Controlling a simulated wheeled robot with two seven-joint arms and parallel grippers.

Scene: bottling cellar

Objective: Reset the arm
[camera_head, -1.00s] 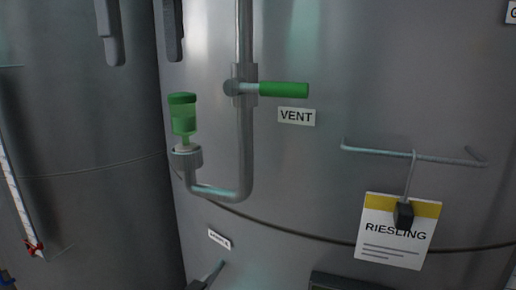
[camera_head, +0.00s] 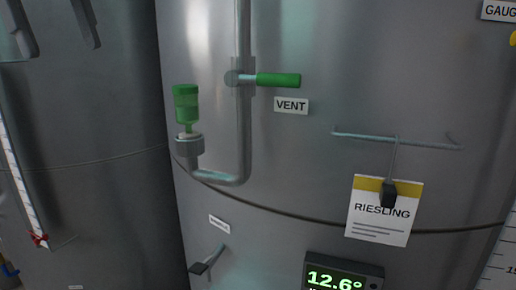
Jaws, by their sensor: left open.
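My left gripper (camera_head: 61,48) hangs in from the top left corner. Its two grey fingers are spread wide apart, and nothing shows between them. It is in front of the dark grey tank on the left and is apart from the fittings of the middle tank (camera_head: 290,165). Only the fingers show; the rest of that arm is cut off by the picture's edge. My right gripper is not in the picture.
The middle tank carries a pipe with a green vent handle (camera_head: 278,80) and a green airlock (camera_head: 186,104). A Riesling card (camera_head: 380,212) hangs from a thin rail (camera_head: 365,138). Below are a small dark-handled valve (camera_head: 203,267) and a lit display (camera_head: 340,277).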

